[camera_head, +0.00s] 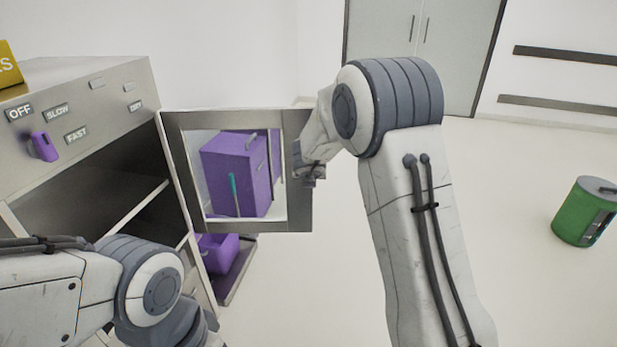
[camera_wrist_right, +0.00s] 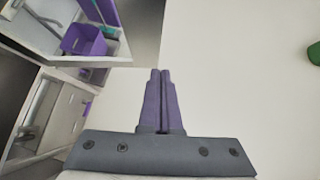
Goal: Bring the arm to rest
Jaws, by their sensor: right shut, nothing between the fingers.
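My right arm (camera_head: 415,210) rises from the bottom of the head view and bends left at the top. Its wrist is beside the right edge of the open cabinet door (camera_head: 298,218); I cannot tell whether they touch. In the right wrist view my right gripper (camera_wrist_right: 160,72) has its purple fingers pressed together, with nothing between them and pale floor beyond. My left arm (camera_head: 150,285) lies across the lower left, in front of the cabinet. Its gripper is out of view.
The steel cabinet (camera_head: 120,75) stands at the left, its shelves open to view. The door's window shows a purple box (camera_head: 228,170) behind it. A lower purple container (camera_head: 222,252) sits beneath. A green bin (camera_head: 584,212) stands far right. The floor between is clear.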

